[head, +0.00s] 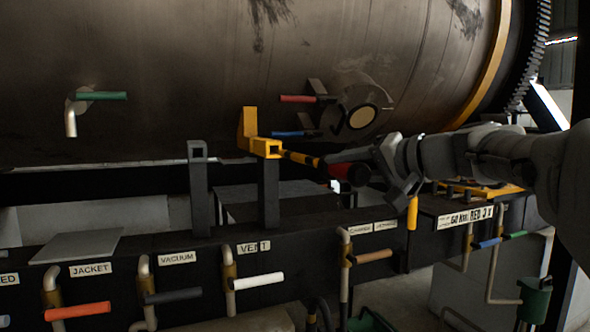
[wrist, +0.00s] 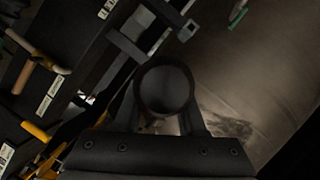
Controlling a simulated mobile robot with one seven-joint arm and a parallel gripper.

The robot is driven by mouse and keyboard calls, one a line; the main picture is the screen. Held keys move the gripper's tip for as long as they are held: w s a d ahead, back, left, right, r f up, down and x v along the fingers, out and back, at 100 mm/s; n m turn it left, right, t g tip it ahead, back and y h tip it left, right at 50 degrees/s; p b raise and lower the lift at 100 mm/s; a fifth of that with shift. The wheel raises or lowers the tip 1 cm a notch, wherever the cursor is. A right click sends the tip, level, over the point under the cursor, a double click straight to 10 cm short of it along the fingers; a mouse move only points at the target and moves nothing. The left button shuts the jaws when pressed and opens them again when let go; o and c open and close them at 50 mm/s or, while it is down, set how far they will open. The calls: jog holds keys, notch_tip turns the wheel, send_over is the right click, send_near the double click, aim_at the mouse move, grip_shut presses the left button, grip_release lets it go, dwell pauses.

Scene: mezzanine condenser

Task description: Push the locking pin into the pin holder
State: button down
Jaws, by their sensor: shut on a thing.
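The locking pin (head: 302,158) is a yellow-and-black rod with a red grip and a dark round end, lying nearly level. My gripper (head: 362,170) is shut on its handle end, to the right of the holder. The yellow pin holder (head: 264,146) is a bracket with a square socket on top of a dark post. The pin's left tip meets the holder's right edge in the picture; I cannot tell whether it is inside. In the wrist view, the pin's dark round end (wrist: 165,90) sits between my gripper's fingers (wrist: 162,105) and hides the rod.
A large drum (head: 190,60) fills the back, with red (head: 298,99) and blue (head: 288,134) handles close above the pin. A dark beam (head: 210,245) with labelled valves runs below. A second dark post (head: 198,185) stands left of the holder.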

aim_at(368, 172)
jog(key=shift+s+d+b, duration=0.3)
jog(key=shift+s+b, duration=0.05)
jog(key=shift+s, duration=0.5)
jog(key=shift+s+d+b, duration=0.25)
jog(key=shift+s+b, duration=0.1)
jog(key=shift+s, duration=0.45)
jog(key=shift+s+d+b, duration=0.3)
jog(key=shift+s+b, duration=0.05)
jog(key=shift+s, duration=0.5)
jog(key=s+d+b, duration=0.2)
jog(key=s+d, duration=0.1)
jog(key=s, duration=0.8)
jog(key=s+d+b, duration=0.2)
jog(key=s+d, duration=0.2)
jog(key=s, duration=0.7)
jog(key=shift+s+d, duration=0.3)
jog(key=shift+w+r, duration=0.1)
jog(key=shift+r, duration=0.05)
